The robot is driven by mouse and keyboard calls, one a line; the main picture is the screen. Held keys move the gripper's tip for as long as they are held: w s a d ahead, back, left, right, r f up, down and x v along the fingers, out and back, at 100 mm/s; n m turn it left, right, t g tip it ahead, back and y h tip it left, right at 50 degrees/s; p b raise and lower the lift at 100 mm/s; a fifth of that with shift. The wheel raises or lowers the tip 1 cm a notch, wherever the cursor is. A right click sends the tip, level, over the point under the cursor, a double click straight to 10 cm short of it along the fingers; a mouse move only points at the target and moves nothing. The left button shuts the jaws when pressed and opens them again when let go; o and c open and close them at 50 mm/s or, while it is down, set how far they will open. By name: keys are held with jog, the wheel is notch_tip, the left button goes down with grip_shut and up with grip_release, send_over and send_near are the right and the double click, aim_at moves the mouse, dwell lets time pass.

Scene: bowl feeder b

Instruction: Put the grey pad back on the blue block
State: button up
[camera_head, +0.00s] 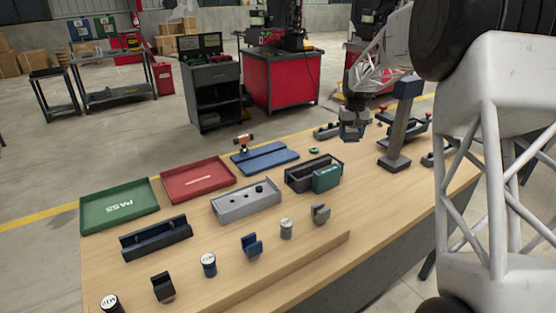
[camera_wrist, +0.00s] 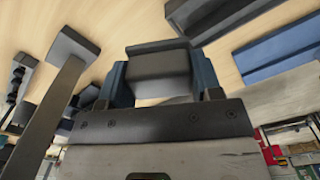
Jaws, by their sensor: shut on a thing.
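My gripper (camera_head: 352,130) is above the far right part of the table, left of an upright dark post. In the wrist view its two blue fingers (camera_wrist: 162,78) are shut on a dark grey, box-shaped piece, which looks like the grey pad (camera_wrist: 158,62). In the head view the held piece is small and hard to tell from the fingers. A small notched blue block (camera_head: 252,246) stands in the front row. A flat blue block with a groove (camera_head: 268,159) lies at the back. I cannot tell which one the task names.
The dark post (camera_head: 399,125) stands close to my gripper. A dark bin (camera_head: 300,177) with a green front, a grey holed block (camera_head: 246,204), red (camera_head: 198,184) and green (camera_head: 118,207) trays, and a dark blue channel (camera_head: 155,242) lie leftward. Several small pieces line the front.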

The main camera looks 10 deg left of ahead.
jog(key=w+a+f+n, duration=0.2)
jog(key=w+a+n, duration=0.15)
jog(key=a, duration=0.95)
jog(key=n, duration=0.2)
send_over(278, 158)
notch_tip(278, 158, down, 2)
jog(key=shift+s+f, duration=0.1)
jog(key=shift+f, duration=0.15)
jog(key=shift+f, duration=3)
jog(key=shift+f, duration=1.85)
jog(key=shift+f, duration=0.2)
jog(key=o, duration=1.4)
jog(key=shift+c, duration=0.2)
